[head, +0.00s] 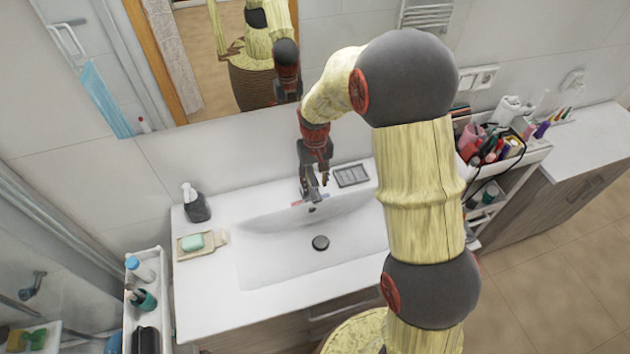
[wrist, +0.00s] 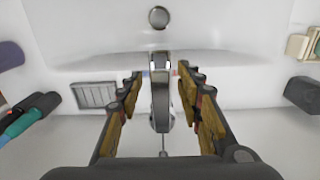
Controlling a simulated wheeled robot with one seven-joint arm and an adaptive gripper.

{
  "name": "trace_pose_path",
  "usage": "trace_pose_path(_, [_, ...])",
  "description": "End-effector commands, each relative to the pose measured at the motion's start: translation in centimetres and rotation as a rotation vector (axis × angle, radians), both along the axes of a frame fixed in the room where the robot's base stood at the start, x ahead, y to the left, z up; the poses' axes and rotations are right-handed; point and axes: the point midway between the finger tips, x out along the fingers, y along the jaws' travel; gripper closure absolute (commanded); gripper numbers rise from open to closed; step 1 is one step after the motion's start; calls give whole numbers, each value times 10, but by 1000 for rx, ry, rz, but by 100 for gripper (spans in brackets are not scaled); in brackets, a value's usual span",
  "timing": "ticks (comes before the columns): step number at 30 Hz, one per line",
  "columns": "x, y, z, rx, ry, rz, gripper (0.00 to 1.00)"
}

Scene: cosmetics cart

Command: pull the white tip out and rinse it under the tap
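My gripper (head: 317,177) is above the back of the white sink. In the wrist view its fingers (wrist: 160,76) are spread apart, with nothing held between them. The grey metal tap (wrist: 160,100) stands between the fingers in that picture, with a gap on either side. In the head view the tap (head: 311,188) is partly hidden by my gripper. Small red and blue marks show beside the tap's spout. I cannot make out a white tip in either view.
The sink basin (head: 285,258) is empty, with a dark drain (head: 320,243). A grey ridged dish (head: 351,175) lies right of the tap. A dark soap dispenser (head: 196,205) and green soap (head: 192,241) are at left. A cart (head: 535,155) with several cosmetics stands right.

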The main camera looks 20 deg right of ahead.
Motion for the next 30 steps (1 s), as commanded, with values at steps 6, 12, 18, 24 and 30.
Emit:
trace_pose_path(6, [0,0,0,0,0,0,78])
trace_pose_path(12, [0,0,0,0,0,0,89])
trace_pose_path(18, [0,0,0,0,0,0,100])
trace_pose_path(24, [0,0,0,0,0,0,100])
trace_pose_path(30, [0,0,0,0,0,0,100])
